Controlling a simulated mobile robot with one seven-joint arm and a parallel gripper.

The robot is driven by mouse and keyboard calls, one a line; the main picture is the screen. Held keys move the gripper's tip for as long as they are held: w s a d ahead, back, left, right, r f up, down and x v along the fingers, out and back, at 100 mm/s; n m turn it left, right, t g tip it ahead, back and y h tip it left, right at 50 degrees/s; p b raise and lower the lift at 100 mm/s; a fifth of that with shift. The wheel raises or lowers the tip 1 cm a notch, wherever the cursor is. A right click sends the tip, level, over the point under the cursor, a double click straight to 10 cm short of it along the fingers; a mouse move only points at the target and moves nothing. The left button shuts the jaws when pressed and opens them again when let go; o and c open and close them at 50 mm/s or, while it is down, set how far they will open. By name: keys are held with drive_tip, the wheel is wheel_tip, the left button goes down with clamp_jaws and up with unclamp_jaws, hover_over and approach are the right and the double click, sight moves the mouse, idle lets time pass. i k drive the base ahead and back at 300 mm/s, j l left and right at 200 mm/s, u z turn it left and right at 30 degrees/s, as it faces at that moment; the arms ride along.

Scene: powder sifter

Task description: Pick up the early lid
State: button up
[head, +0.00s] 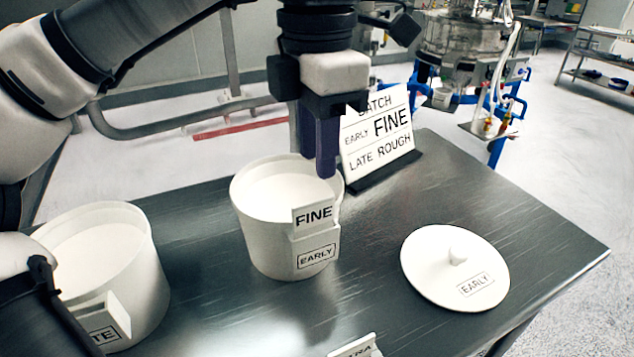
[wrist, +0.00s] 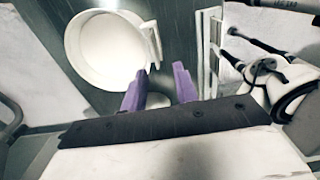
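The early lid (head: 430,275) is a round white disc with a small knob and an "EARLY" label. It lies flat on the dark table, right of the middle in the head view. I cannot make it out in the wrist view. My gripper (head: 322,172) hangs over the back right rim of the early bin, up and to the left of the lid. In the wrist view my gripper (wrist: 160,76) shows two purple fingers apart with nothing between them.
The white bin (head: 265,245) labelled "FINE" and "EARLY" holds white powder; it also shows in the wrist view (wrist: 78,40). Another powder bin (head: 140,265) stands left. A batch sign (head: 376,130) stands behind. The table (head: 540,235) is clear right of the lid.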

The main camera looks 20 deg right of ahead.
sight(454, 268)
drive_tip(key=k, duration=1)
